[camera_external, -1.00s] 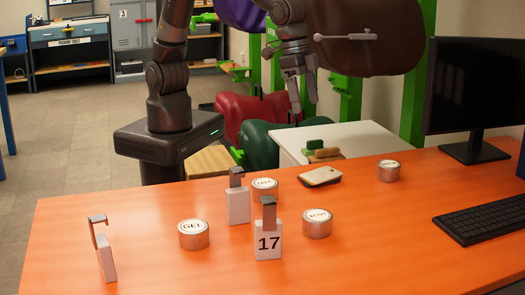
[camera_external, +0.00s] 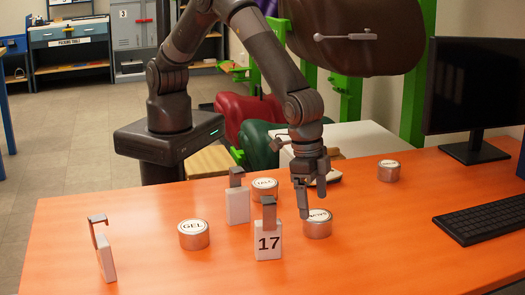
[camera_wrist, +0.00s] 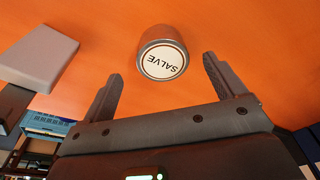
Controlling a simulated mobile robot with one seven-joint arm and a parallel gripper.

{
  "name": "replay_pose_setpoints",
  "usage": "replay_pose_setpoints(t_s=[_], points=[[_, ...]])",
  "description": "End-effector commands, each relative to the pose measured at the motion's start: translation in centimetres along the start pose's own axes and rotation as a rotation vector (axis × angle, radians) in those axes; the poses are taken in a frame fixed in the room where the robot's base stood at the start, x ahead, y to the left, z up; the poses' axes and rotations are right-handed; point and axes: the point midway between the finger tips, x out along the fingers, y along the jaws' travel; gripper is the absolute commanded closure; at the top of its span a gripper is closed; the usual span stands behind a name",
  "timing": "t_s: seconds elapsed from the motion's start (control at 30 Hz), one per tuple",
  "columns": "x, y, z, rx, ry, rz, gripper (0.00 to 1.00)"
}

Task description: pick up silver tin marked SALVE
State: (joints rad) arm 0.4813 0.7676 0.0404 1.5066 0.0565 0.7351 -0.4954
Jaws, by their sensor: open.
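The silver tin marked SALVE (camera_wrist: 163,52) sits upright on the orange table, its white lid label readable in the wrist view. It lies ahead of and between the two fingertips of my gripper (camera_wrist: 162,68), with no contact visible there. In the external view the same tin (camera_external: 318,231) stands right of the number 17 card, its lid partly hidden by a finger. My gripper (camera_external: 313,204) points down over it, open and empty.
A GEL tin (camera_external: 194,236), a TALC tin (camera_external: 264,187) and another tin (camera_external: 388,171) stand apart. The 17 card holder (camera_external: 268,244) is close left of the SALVE tin; another holder (camera_external: 238,206) stands behind. A keyboard (camera_external: 485,222) lies right.

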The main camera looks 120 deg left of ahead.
Motion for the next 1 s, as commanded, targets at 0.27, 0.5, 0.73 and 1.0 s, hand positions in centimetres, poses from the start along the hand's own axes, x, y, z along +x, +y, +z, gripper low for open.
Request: replay_pose_setpoints(t_s=[0.27,0.5,0.73,1.0], points=[[2.5,-0.2,-0.2,0.0,-0.001,-0.001,0.11],[5.9,-0.3,-0.5,-0.001,0.0,0.0,0.11],[6.1,-0.3,-0.5,0.0,0.001,0.001,0.11],[6.1,-0.3,-0.5,0.0,0.001,0.001,0.33]])
